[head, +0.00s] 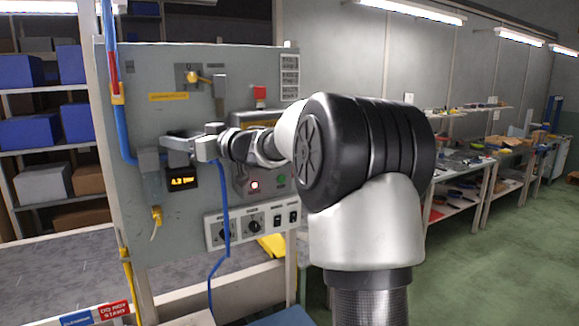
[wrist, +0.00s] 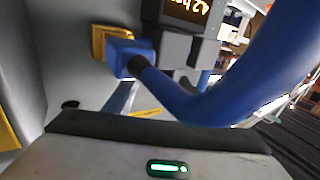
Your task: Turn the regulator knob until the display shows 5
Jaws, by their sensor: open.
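The display (head: 182,181) glows orange on the grey panel at left and reads about 4.2 or 4.3 bar. In the wrist view, the lit display (wrist: 187,8) is at the top edge, cut off, and looks like 4.2. My gripper (head: 178,143) is open just above the display, close to the panel, at the regulator. The regulator knob itself is mostly hidden by my gripper, and I cannot tell whether the fingers touch it. In the wrist view, my gripper's body fills the bottom edge.
A blue hose (head: 225,215) hangs beside my gripper and crosses the wrist view (wrist: 220,98) closely. Shelves with blue bins (head: 28,132) stand left. Open floor lies right.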

